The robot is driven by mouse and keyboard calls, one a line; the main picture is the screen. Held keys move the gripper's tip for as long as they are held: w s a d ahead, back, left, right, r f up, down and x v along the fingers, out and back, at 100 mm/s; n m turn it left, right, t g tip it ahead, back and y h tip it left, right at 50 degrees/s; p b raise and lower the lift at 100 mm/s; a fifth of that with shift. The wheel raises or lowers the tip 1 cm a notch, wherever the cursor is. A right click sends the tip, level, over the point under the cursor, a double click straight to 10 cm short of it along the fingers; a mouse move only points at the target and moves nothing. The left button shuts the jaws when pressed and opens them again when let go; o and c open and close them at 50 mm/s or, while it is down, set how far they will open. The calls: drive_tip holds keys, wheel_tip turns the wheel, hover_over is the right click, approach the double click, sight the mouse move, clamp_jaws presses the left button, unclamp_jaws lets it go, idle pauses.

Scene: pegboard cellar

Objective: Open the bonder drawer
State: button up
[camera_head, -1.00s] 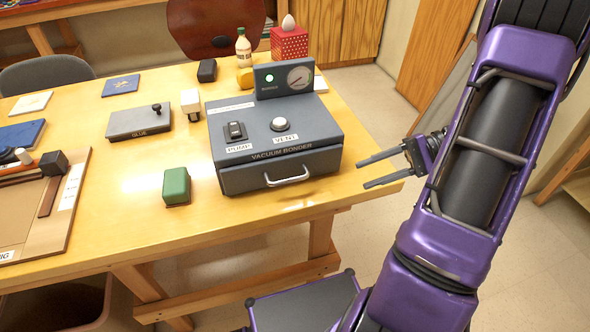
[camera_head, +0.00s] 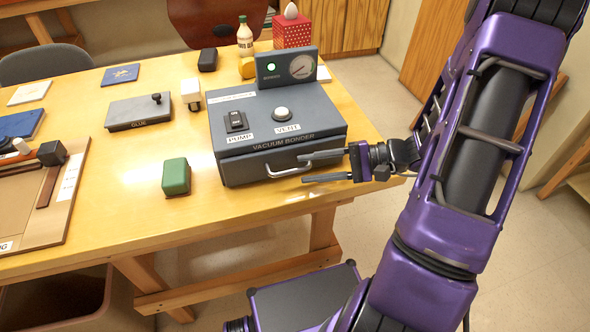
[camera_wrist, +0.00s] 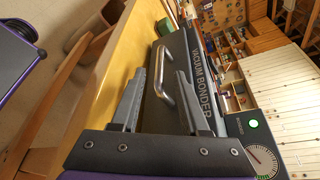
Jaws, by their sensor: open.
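The vacuum bonder (camera_head: 280,125) is a dark grey box near the table's right end, with a PUMP switch, a VENT knob and a gauge panel at its back. Its front drawer (camera_head: 240,172) is shut and has a silver bar handle (camera_head: 289,166), partly hidden by a finger in the head view. My gripper (camera_head: 325,167) is open in front of the drawer's right part, fingers pointing left. In the wrist view the handle (camera_wrist: 166,82) shows between and beyond the two fingertips of my gripper (camera_wrist: 158,72). I cannot tell whether a finger touches the handle.
A green block (camera_head: 176,177) sits on the table left of the bonder. A grey GLUE box (camera_head: 139,112) and a white-topped block (camera_head: 191,95) stand farther back. The table's front edge runs just before the bonder, with open floor beyond.

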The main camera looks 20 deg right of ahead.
sight(303, 169)
drive_tip(key=shift+x, duration=2)
clamp_jaws()
